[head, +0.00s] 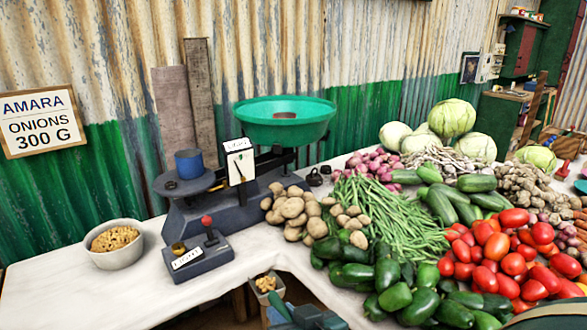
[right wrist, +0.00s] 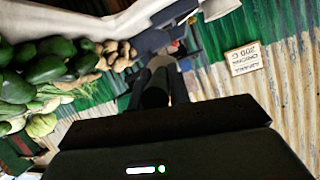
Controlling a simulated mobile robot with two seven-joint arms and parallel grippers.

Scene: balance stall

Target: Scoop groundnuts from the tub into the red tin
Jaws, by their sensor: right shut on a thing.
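The pale grey tub (head: 116,260) holds a mound of groundnuts (head: 114,238) at the left of the white counter. A small scoop (head: 277,302) with a green handle carries some groundnuts (head: 266,283) in its pale pan, low in the head view by the counter's front edge. My right gripper (head: 300,318) is shut on the scoop's handle, well to the right of the tub. In the right wrist view its dark fingers (right wrist: 155,85) are close together, and the scoop's pan is not clearly visible. I cannot make out a red tin. My left gripper is not in view.
A balance scale (head: 215,208) with a green pan (head: 285,120) and a blue cup (head: 189,163) stands behind. A dark block with a red knob (head: 198,258) sits before it. Potatoes, peppers (head: 395,297) and tomatoes (head: 505,262) crowd the right. Front-left counter is clear.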

